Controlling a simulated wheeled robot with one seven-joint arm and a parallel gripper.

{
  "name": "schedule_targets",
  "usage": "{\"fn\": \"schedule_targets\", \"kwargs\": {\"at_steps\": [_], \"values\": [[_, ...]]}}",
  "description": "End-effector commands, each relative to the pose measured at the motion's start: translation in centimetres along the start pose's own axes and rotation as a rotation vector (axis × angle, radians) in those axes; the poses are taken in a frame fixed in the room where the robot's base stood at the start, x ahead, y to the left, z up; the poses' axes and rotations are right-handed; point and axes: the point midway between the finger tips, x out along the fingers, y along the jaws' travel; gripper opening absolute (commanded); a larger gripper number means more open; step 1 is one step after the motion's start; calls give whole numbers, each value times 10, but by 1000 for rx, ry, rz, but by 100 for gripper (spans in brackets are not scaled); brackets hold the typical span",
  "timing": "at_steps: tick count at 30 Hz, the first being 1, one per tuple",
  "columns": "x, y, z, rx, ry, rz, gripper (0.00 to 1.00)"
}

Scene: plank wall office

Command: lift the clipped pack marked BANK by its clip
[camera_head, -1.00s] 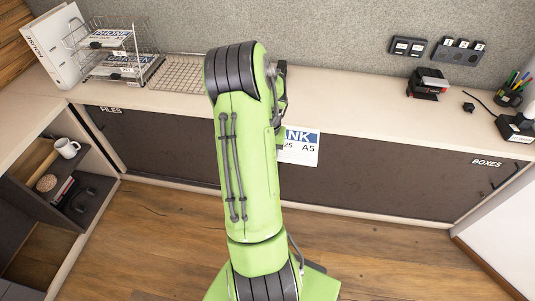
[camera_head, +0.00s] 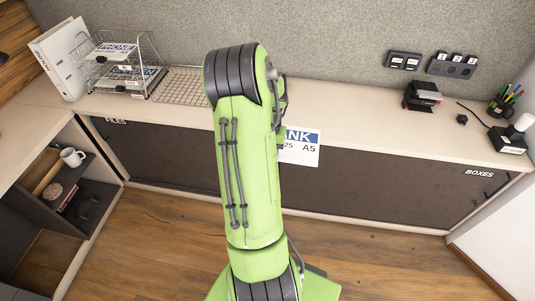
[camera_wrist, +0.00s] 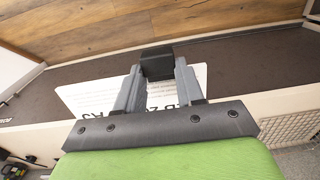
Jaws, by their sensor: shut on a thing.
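The clipped pack marked BANK (camera_head: 300,148) is a white sheet with a blue band. In the head view it shows to the right of my green arm, in front of the counter's dark doors. Only "NK", "25" and "A5" can be read; my arm hides the rest. In the wrist view my gripper (camera_wrist: 157,78) is shut on the black clip (camera_wrist: 157,60). The white pack (camera_wrist: 75,97) spreads out to both sides behind the fingers, its print partly covered. My arm hides the gripper and clip in the head view.
On the counter (camera_head: 350,112) are a wire tray rack (camera_head: 152,50) with a PHONE pack, a white binder (camera_head: 58,62), a wire mesh tray (camera_head: 185,88), a hole punch (camera_head: 422,97) and a pen cup (camera_head: 502,107). An open shelf with a mug (camera_head: 72,157) is at left.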

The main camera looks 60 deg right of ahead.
Motion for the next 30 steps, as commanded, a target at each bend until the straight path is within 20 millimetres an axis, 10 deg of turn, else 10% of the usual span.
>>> {"fn": "schedule_targets", "kwargs": {"at_steps": [30], "values": [[-51,-1,0,0,1,0,0]]}}
